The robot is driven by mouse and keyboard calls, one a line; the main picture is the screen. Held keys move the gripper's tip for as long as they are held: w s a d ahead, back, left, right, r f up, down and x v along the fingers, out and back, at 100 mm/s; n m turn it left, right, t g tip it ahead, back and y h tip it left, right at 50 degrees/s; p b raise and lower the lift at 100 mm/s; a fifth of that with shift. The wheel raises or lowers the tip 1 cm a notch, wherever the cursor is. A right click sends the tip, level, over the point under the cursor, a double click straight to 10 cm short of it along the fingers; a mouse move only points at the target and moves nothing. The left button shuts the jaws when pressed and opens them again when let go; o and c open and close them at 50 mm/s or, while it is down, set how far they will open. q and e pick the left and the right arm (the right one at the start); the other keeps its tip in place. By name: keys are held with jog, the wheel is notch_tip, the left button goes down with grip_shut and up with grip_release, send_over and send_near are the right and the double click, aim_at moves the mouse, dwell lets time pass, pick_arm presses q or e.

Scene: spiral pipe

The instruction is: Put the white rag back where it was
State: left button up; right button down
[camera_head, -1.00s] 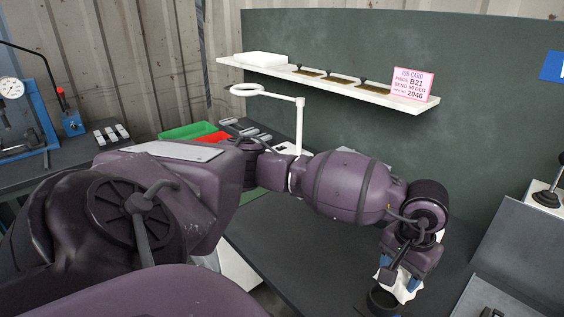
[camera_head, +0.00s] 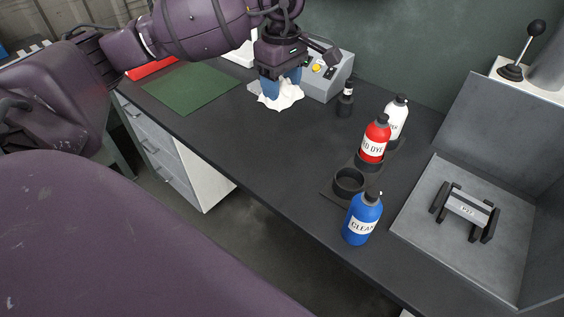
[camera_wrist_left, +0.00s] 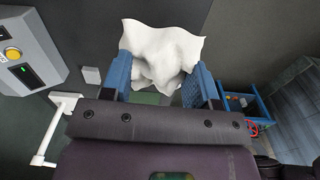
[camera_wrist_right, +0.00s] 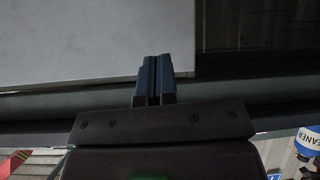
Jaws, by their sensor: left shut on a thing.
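My left gripper (camera_head: 283,80) has its blue fingers shut on the white rag (camera_head: 281,99). The rag is crumpled and hangs below the fingertips, low at the table's back, just left of the grey control box (camera_head: 329,77). I cannot tell whether its lower edge touches the table. In the left wrist view the rag (camera_wrist_left: 162,47) bunches between the two fingers (camera_wrist_left: 160,88). My right gripper (camera_wrist_right: 154,78) shows only in the right wrist view, with its fingers together and nothing visible between them.
A small dark bottle (camera_head: 345,100) stands right of the rag. Red (camera_head: 375,139), white (camera_head: 396,118) and blue (camera_head: 362,218) bottles stand farther right, by an empty black ring holder (camera_head: 349,181). A green mat (camera_head: 193,88) lies left. The table's front middle is clear.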

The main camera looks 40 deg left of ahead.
pick_arm(q)
jog(key=shift+a+f, duration=0.1)
jog(key=shift+f, duration=0.05)
send_over(281, 162)
jog(key=shift+n, duration=0.3)
notch_tip(281, 162, down, 15)
jog(key=shift+b, duration=0.45)
jog(key=shift+f, duration=2.3)
jog(key=shift+f+b, duration=0.2)
jog(key=shift+b, duration=0.15)
jog(key=o, duration=0.9)
jog(key=shift+r, duration=0.1)
